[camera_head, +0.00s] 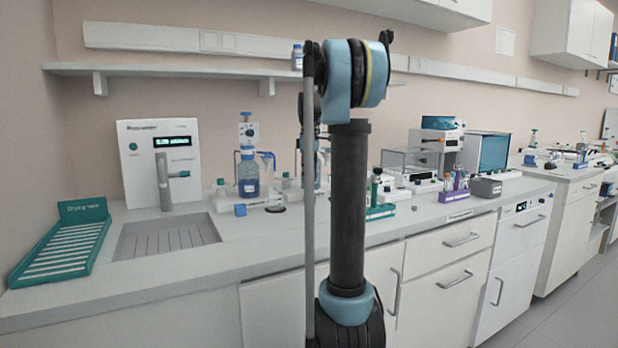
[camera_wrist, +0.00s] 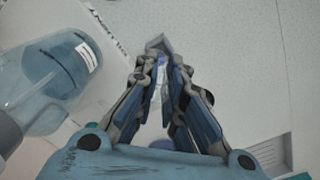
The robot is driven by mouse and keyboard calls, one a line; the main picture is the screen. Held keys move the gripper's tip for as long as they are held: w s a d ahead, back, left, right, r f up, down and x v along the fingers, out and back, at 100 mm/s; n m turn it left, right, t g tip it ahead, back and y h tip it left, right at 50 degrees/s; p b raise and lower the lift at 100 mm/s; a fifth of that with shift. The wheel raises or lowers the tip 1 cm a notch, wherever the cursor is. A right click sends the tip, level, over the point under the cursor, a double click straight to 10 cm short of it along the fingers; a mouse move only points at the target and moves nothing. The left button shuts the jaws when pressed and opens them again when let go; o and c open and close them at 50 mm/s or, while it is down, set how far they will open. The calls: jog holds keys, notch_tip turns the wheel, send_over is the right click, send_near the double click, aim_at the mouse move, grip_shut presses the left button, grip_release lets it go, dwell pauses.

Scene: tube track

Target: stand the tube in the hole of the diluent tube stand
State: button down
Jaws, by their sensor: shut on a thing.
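In the wrist view my gripper (camera_wrist: 163,72) points down at the bench with its fingers close together. A slim, pale, see-through tube (camera_wrist: 157,92) with some blue shows between the fingers. A small grey block (camera_wrist: 160,42) lies just past the fingertips, partly hidden by them; I cannot tell whether it is the diluent tube stand or whether the tube touches it. No hole is clear in it. In the head view my arm hides the gripper and the tube.
A large blue bottle (camera_wrist: 58,75) is close on the left in the wrist view. A green tube rack (camera_head: 380,211) is right.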

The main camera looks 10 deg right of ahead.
jog(key=shift+f, duration=1.25)
dwell(0.5)
jog(key=c, duration=1.6)
grip_release()
notch_tip(320, 180, up, 12)
jog(key=shift+f, duration=0.1)
